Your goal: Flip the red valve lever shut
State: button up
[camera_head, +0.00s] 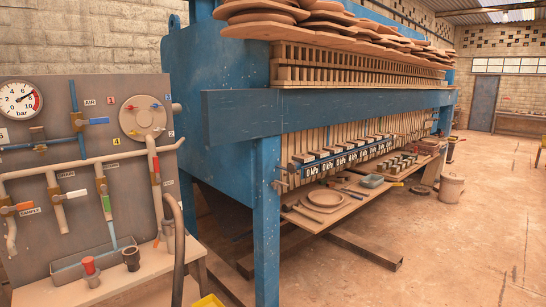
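The valve panel (95,100) stands at the left in the head view, grey-brown with pipes. Another red part (156,164) shows on the pipe at the panel's right edge. I cannot tell for certain which one is the red valve lever, or its exact angle. A blue lever (97,121) points right. My gripper is not in view.
A round plate (143,118) with small coloured levers and a gauge (19,100) are on the panel. A ledge (130,275) below holds a red-topped item (90,268) and a dark cup (131,259). The blue press (215,100) stands right of it; floor at far right is open.

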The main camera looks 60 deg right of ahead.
aim_at(156, 167)
jog(key=z, duration=0.35)
jog(key=i+z, duration=0.15)
jog(key=z, duration=0.5)
jog(key=i+j, duration=0.05)
jog(key=j, duration=0.05)
